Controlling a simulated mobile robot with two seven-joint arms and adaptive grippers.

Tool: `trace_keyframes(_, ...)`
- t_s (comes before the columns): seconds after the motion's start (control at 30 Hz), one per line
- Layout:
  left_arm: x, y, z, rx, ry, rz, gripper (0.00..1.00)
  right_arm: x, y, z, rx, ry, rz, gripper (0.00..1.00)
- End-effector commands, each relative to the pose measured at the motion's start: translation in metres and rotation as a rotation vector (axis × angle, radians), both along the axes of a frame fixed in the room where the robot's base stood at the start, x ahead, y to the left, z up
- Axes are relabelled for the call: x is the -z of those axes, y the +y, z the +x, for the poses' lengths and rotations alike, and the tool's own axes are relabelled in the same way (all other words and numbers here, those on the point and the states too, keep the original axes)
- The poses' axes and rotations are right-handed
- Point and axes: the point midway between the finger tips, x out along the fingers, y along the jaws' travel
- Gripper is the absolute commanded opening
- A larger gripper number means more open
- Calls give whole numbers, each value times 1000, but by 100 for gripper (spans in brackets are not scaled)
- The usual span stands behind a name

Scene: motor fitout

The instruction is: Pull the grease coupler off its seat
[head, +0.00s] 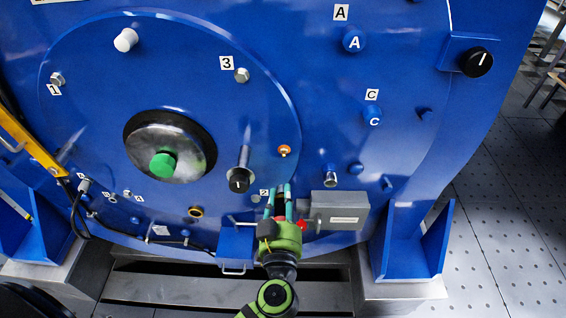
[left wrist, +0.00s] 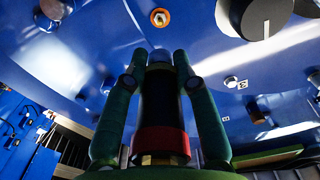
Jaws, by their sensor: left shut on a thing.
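My left gripper (head: 278,192) reaches up from the bottom of the head view, close to the lower part of the blue motor face. Its two teal fingers (left wrist: 160,60) are shut on a dark upright cylinder with a red band, which looks like the grease coupler (left wrist: 160,115). In the head view the coupler (head: 279,206) shows only as a dark strip between the fingers. The fingers and palm hide much of it. I cannot tell whether it still touches its seat. My right gripper is not in view.
A grey box (head: 340,208) stands close to the right of the gripper, and a blue bracket (head: 236,246) to its left. A black-ended bolt (head: 239,180) sticks out above left. An orange-ringed fitting (head: 285,151) sits above. Perforated floor (head: 490,250) lies open at right.

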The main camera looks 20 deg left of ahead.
Motion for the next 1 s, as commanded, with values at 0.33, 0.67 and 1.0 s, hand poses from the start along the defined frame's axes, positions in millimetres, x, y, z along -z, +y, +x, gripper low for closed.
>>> trace_keyframes(0.33, -1, -10, -34, 0, 2, 1, 0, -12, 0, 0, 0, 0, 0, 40)
trace_keyframes(0.67, 0, -19, -66, 0, 2, 0, 0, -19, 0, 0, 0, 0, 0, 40)
trace_keyframes(1.0, 0, -28, -99, 1, 2, 0, 0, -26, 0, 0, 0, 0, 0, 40)
